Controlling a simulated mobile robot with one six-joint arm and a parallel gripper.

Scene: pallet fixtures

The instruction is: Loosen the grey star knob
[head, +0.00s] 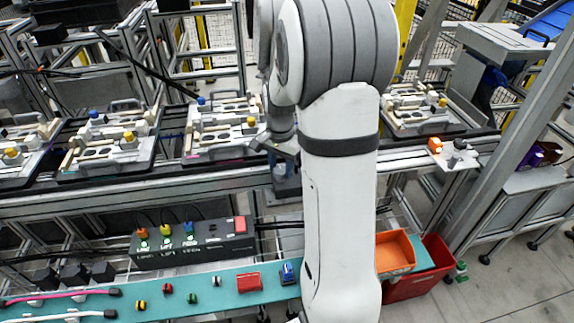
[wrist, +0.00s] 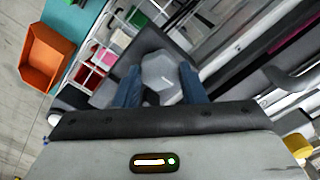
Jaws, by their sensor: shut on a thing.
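The grey star knob (wrist: 158,70) shows in the wrist view as a light grey, faceted head between two blue fingers. My gripper (wrist: 159,78) is shut on it, with one finger at each side. A dark plate lies behind the knob. In the head view my white arm comes down in front of the conveyor rail, and the knob cannot be made out there. The knob's lower part and thread are hidden, so I cannot tell how far it is turned.
Pallets with fixtures (head: 108,143) stand along the conveyor left and right of my arm. A dark control box (head: 190,247) sits in front, above a teal shelf (head: 208,296) with small parts. An orange bin (head: 395,252) and a red bin (head: 432,268) are at right.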

